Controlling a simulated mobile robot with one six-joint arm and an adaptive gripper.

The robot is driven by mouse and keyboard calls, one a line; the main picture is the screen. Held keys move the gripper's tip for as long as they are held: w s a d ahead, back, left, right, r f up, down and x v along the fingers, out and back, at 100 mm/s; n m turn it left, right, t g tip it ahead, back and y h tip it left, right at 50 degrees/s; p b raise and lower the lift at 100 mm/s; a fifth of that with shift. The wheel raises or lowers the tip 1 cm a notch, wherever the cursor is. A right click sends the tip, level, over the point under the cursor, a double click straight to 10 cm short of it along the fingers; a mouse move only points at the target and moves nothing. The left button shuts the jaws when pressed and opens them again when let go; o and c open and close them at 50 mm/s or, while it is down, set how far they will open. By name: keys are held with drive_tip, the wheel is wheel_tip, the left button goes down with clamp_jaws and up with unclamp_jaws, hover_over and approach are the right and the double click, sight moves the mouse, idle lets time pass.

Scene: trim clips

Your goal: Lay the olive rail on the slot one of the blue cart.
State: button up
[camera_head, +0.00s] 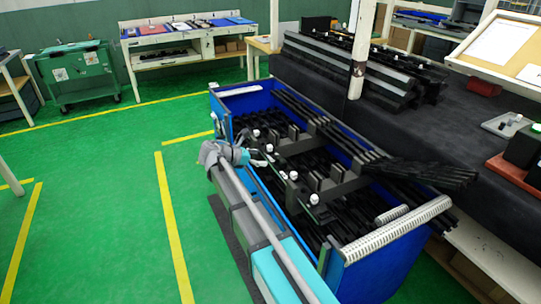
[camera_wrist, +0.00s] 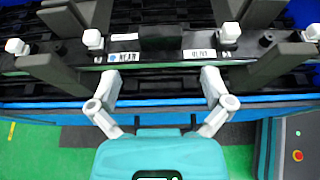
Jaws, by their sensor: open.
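The blue cart (camera_head: 375,270) stands beside the dark bench and is filled with long black rails. Grey slotted holders and white knobs sit across its middle. My gripper (camera_head: 262,156) is over the cart's near long side, fingers spread and empty. In the wrist view, my gripper (camera_wrist: 157,80) straddles open space before a dark labelled bar (camera_wrist: 150,44). A thin dull-green strip (camera_wrist: 155,63) runs along that bar's near edge; I cannot tell whether it is the olive rail. The slot numbers are not readable.
Grey holder arms (camera_wrist: 268,66) stick out toward my gripper on both sides in the wrist view. More rails (camera_head: 360,65) are stacked on the dark bench (camera_head: 470,145). A green cart (camera_head: 78,73) stands far left. The green floor at left is clear.

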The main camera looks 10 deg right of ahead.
drive_tip(key=shift+p+v, duration=0.35)
drive_tip(key=shift+v, duration=1.05)
drive_tip(key=shift+d, duration=0.1)
